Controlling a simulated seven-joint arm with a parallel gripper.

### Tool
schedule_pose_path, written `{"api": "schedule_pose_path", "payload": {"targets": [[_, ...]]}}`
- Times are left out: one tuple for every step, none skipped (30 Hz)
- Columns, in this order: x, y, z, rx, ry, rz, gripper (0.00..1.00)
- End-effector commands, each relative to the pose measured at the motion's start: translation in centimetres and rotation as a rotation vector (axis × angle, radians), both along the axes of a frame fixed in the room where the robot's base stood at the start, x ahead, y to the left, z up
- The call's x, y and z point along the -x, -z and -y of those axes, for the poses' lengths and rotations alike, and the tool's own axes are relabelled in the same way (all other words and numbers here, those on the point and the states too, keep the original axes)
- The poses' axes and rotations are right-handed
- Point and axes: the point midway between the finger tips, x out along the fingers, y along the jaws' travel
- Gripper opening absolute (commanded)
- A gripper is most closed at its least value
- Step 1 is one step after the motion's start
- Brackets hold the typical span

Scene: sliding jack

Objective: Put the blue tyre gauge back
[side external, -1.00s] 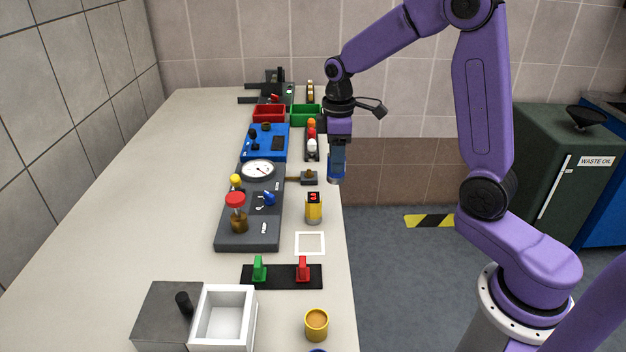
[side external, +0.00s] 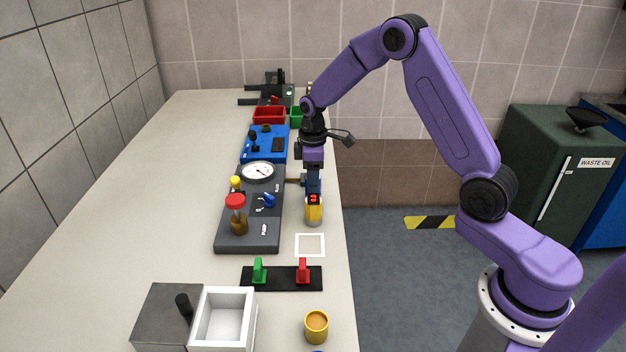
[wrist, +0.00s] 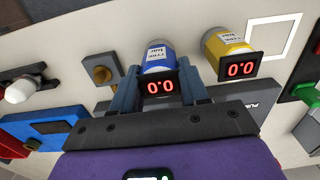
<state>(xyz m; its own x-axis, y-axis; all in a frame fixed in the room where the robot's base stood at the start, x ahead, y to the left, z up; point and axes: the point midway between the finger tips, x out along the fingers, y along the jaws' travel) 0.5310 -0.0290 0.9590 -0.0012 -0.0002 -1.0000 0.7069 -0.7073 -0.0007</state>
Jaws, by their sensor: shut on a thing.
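The blue tyre gauge (wrist: 155,57) has a dark display reading 0.0 and sits between my gripper's fingers (wrist: 160,75) in the wrist view. My gripper is shut on it. In the side external view my gripper (side external: 313,185) is over the right part of the bench, behind the yellow tyre gauge (side external: 314,213). The blue gauge cannot be made out clearly there. The yellow gauge stands upright on the bench and is beside the blue one in the wrist view (wrist: 226,45). A white square outline (side external: 297,245) is marked on the bench in front of the yellow gauge, and it looks empty.
A black strip (side external: 282,283) with green and red levers is nearer the camera. An orange-yellow cup (side external: 316,328) stands near the front. The bench's left side is clear.

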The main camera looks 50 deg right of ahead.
Motion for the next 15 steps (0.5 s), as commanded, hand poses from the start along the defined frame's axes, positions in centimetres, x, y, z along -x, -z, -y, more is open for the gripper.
{"api": "schedule_pose_path", "payload": {"targets": [[0.02, 0.53, -0.02, 0.0, 0.0, 0.0, 0.03], [0.01, 0.65, -0.04, 0.0, -0.001, 0.0, 0.03], [0.0, 0.71, -0.04, 0.0, -0.001, 0.001, 0.03], [-0.01, 0.7, -0.04, 0.0, -0.001, 0.001, 0.03], [-0.01, 0.67, -0.04, 0.0, 0.0, 0.001, 0.03], [-0.01, 0.66, -0.04, 0.0, 0.0, 0.001, 0.03], [-0.01, 0.66, -0.04, 0.0, 0.0, 0.001, 0.03], [-0.01, 0.66, -0.04, 0.0, 0.0, 0.001, 0.03], [0.0, 0.67, -0.03, 0.0, 0.0, 0.001, 0.03], [0.01, 0.72, -0.04, 0.0, 0.0, 0.001, 0.03], [0.02, 0.78, -0.03, 0.0, 0.0, 0.0, 0.03], [0.02, 0.9, -0.04, 0.0, 0.0, 0.0, 0.03], [0.03, 0.99, -0.03, 0.0, 0.0, 0.0, 0.03], [0.03, 1.07, -0.01, 0.0, 0.0, 0.0, 0.03], [0.02, 1.03, -0.02, 0.0, 0.0, 0.0, 0.57]]}}
